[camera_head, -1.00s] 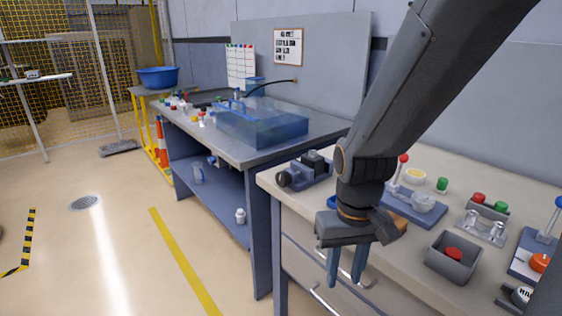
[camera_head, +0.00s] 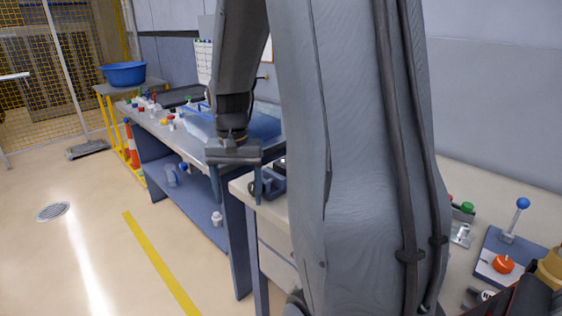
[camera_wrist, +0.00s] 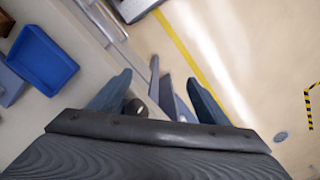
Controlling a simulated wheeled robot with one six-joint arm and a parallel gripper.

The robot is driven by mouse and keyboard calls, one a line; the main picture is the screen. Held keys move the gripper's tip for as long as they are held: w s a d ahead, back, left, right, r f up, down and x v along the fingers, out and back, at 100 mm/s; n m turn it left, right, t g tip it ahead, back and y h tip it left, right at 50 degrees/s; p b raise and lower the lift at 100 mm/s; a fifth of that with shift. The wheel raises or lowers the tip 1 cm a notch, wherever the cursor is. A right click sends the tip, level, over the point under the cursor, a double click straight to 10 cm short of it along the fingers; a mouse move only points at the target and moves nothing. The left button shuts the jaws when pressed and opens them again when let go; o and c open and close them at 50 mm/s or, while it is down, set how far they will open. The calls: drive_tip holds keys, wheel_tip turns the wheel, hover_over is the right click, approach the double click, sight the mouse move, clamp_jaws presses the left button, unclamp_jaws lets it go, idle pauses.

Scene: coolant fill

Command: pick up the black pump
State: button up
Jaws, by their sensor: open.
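The black pump (camera_head: 274,182) sits on the left end of the cream-topped bench (camera_head: 240,186). My arm hides much of it in the head view. My gripper (camera_head: 236,192) points down with its two blue fingers apart and empty. It hangs by the bench's left corner, and its right finger overlaps the pump's left side in the picture. The exact gap between them cannot be told. In the wrist view my gripper (camera_wrist: 160,80) is also open, and a small dark round part, perhaps the pump, shows beside the left finger, mostly hidden.
A blue tray (camera_wrist: 42,60) lies on the bench. A grey workbench (camera_head: 190,140) with a clear blue tank (camera_head: 262,124) stands close behind my gripper. A base with an orange knob (camera_head: 502,264) is at the right. The floor at left is open.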

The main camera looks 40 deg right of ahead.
sight(285, 164)
drive_tip(key=w+d+r+m, duration=0.1)
drive_tip(key=d, duration=0.2)
drive_tip(key=w+d+r+m+p, duration=0.1)
drive_tip(key=d+r+m, duration=0.1)
drive_tip(key=d, duration=0.2)
drive_tip(key=w+d+r+m+p, duration=0.1)
drive_tip(key=d+m, duration=0.1)
drive_tip(key=d, duration=0.2)
drive_tip(key=shift+w+d+r, duration=0.25)
drive_tip(key=shift+r, duration=0.15)
drive_tip(key=d+m, duration=0.1)
drive_tip(key=d, duration=0.1)
drive_tip(key=d+r+m+p, duration=0.1)
drive_tip(key=d, duration=0.2)
drive_tip(key=d+r+m+p, duration=0.1)
drive_tip(key=d, duration=0.2)
drive_tip(key=shift+w, duration=0.3)
drive_tip(key=shift+d+f+m, duration=0.25)
drive_tip(key=shift+m, duration=0.15)
drive_tip(key=shift+w+a+f+p, duration=0.1)
drive_tip(key=shift+f+p, duration=0.7)
drive_tip(key=shift+f, duration=1)
drive_tip(key=shift+w+a+f+p, duration=0.1)
drive_tip(key=shift+f+p, duration=0.65)
drive_tip(key=shift+f, duration=1)
drive_tip(key=shift+c, duration=0.2)
drive_tip(key=c, duration=1.2)
drive_tip(key=shift+r, duration=0.1)
drive_tip(key=shift+c, duration=0.2)
